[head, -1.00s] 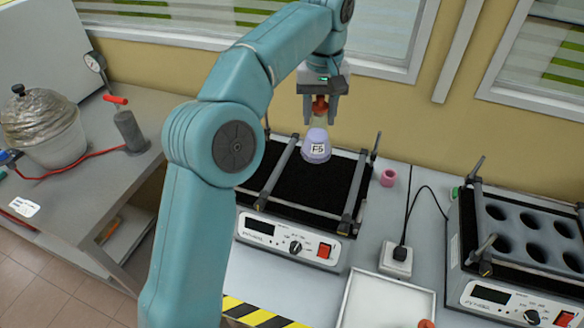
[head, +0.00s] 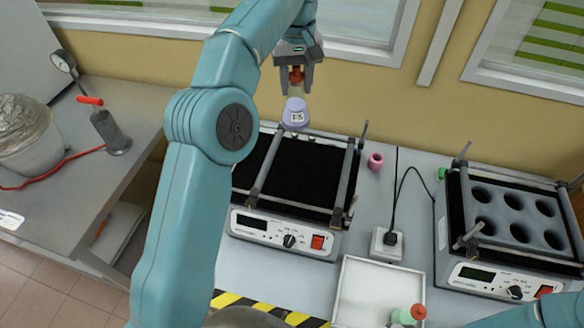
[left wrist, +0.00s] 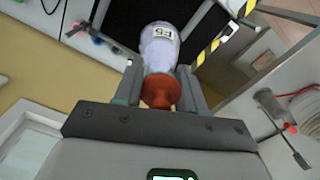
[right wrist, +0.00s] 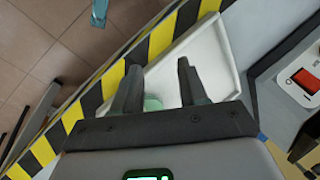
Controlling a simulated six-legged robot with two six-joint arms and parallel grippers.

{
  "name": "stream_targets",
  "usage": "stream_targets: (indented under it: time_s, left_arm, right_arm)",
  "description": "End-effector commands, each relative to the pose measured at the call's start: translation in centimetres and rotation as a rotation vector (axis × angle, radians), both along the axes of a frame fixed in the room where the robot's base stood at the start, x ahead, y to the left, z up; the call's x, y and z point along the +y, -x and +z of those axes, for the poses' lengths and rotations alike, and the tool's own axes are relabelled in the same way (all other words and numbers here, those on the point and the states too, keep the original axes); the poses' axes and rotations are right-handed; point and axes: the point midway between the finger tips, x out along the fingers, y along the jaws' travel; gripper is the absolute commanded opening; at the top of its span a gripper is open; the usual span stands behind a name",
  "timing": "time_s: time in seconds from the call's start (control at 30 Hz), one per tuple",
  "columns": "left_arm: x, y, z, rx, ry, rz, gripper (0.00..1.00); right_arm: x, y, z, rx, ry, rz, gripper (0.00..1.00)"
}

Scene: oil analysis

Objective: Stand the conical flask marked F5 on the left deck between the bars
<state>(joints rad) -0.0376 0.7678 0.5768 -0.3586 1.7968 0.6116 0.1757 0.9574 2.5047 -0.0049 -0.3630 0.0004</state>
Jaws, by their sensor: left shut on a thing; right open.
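The conical flask marked F5 (head: 296,114) hangs upright below my left gripper (head: 296,80), which is shut on its red-brown stopper or neck. In the left wrist view the flask (left wrist: 159,48) and the red-brown top (left wrist: 161,92) sit between the fingers. In the head view the flask appears over the back of the left deck (head: 300,175), a black platform with bars (head: 265,165) across it. My right gripper (right wrist: 155,88) is open; a pale green thing (right wrist: 152,103) shows between or beyond its fingers.
A white tray (head: 345,290) lies in front, with a green thing with a red top (head: 408,314) at its right. A second shaker (head: 512,215) with round holes stands right. A pink cup (head: 375,161) and a power socket (head: 386,243) stand between the shakers.

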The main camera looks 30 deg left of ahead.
Motion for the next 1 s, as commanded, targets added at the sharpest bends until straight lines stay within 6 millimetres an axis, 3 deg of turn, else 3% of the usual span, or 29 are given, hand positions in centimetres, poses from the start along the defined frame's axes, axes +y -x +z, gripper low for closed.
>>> stream_targets:
  time_s: [0.37, 0.6, 0.8, 1.0]
  left_arm:
    - [-0.3, -0.3, -0.8, 0.000, 0.000, -0.009, 0.00]
    - [-0.2, -0.2, -7.1, 0.004, 0.000, -0.008, 0.00]
    - [-0.1, -0.2, -12.4, 0.003, 0.001, -0.007, 0.00]
    - [-0.2, -0.3, -15.5, 0.000, 0.000, -0.007, 0.00]
  right_arm:
    - [0.0, 0.0, 0.6, 0.000, 0.000, 0.000, 0.43]
    - [0.0, 0.0, -1.9, 0.000, 0.000, -0.001, 0.43]
    - [0.0, 0.0, -1.9, 0.000, 0.000, 0.000, 0.43]
    - [0.0, 0.0, -1.7, 0.000, 0.000, 0.000, 0.43]
